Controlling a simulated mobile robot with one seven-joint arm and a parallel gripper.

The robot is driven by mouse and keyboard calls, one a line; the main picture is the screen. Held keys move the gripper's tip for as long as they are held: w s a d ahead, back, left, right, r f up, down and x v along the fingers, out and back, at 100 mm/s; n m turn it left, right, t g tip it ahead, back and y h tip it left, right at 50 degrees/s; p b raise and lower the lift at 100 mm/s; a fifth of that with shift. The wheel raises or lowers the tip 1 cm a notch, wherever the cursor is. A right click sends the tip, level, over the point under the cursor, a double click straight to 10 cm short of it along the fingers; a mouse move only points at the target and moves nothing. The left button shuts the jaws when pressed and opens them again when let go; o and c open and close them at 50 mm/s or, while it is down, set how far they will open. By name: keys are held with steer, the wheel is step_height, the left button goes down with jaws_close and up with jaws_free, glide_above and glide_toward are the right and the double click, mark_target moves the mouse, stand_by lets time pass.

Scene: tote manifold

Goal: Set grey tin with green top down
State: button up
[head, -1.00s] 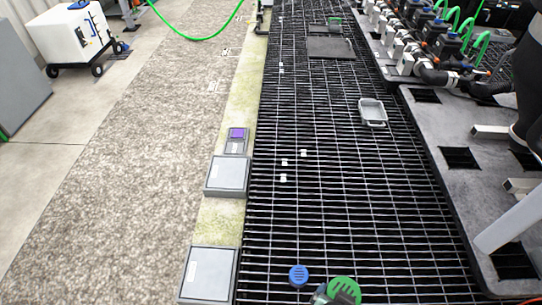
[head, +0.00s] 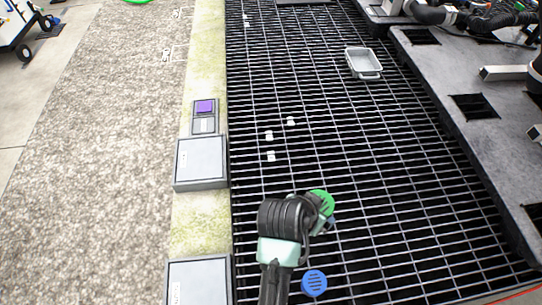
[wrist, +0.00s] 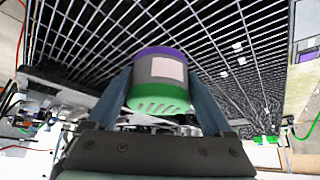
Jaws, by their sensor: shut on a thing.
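The grey tin with the green top (head: 321,201) is held upright in my gripper (head: 322,214), over the dark grating. In the wrist view the tin (wrist: 160,95) sits between the two blue-grey fingers of my gripper (wrist: 162,85). It shows a green slotted top, a grey body with a pale label and a purple band at the far end. My wrist hides most of its body in the head view. I cannot tell whether its base touches the grating.
A blue round top (head: 314,282) is on the grating nearer me. Small white pieces (head: 270,156) lie ahead. A grey tray (head: 363,63) is further off. Grey boxes (head: 201,163) and a purple-topped one (head: 205,107) line the left edge. A dark platform (head: 480,130) bounds the right.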

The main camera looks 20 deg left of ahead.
steer(key=w+f+m+h+b, duration=0.1)
steer(key=f+m+b, duration=0.1)
steer(key=f+b, duration=0.6)
steer(key=w+a+f+m+g+b, duration=0.1)
steer(key=w+f+m+b, duration=0.1)
steer(key=f+b, duration=0.6)
steer(key=w+a+f+m+g+h+b, duration=0.1)
steer(key=w+f+m+b, duration=0.1)
steer(key=f+b, duration=0.7)
steer(key=shift+w+f+m+h, duration=0.15)
steer(key=shift+f+m+h, duration=0.15)
steer(key=shift+f, duration=0.55)
steer(key=shift+f, duration=0.2)
steer(key=o, duration=1.2)
steer(key=shift+r, duration=0.25)
steer(key=p+v, duration=0.4)
steer(key=v, duration=0.8)
steer(key=shift+w+p, duration=0.2)
steer(key=shift+p, duration=0.1)
